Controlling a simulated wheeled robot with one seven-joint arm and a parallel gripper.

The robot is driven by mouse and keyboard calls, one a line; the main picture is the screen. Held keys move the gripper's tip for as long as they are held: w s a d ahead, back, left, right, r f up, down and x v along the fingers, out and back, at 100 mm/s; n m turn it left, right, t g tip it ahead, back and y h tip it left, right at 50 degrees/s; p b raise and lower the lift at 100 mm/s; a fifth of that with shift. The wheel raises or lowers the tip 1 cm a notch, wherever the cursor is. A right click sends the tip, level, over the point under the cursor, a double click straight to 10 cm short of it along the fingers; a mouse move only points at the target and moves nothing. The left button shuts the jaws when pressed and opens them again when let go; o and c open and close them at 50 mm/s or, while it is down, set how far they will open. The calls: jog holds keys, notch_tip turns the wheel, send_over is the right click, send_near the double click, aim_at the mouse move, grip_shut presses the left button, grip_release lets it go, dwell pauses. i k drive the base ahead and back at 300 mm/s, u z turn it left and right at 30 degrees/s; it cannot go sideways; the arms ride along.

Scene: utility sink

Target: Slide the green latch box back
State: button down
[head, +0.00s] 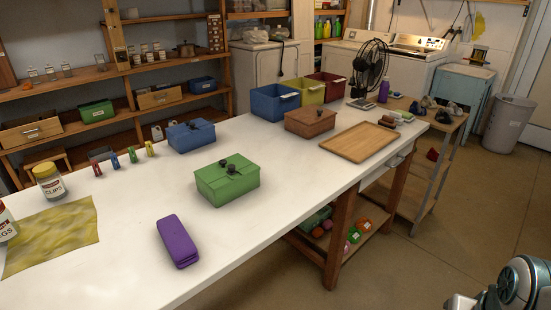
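A green latch box (228,185) with dark knobs on its lid sits upright on the white table (280,215), near the middle of its width. Its lid looks closed. Nothing touches the box. Another green box (97,112) stands on the wall shelf at the left. My gripper is not in view; only a grey and teal part of my arm shows at the bottom right corner, away from the table.
A purple case (177,241) lies in front of the green box. A blue box (191,136) stands behind it, and a brown box (310,122) and wooden tray (359,142) are to its right. Bare tabletop surrounds the green box.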

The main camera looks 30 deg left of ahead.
aim_at(219, 193)
jog(key=u, duration=0.8)
jog(key=i, duration=1.6)
jog(key=u, duration=0.95)
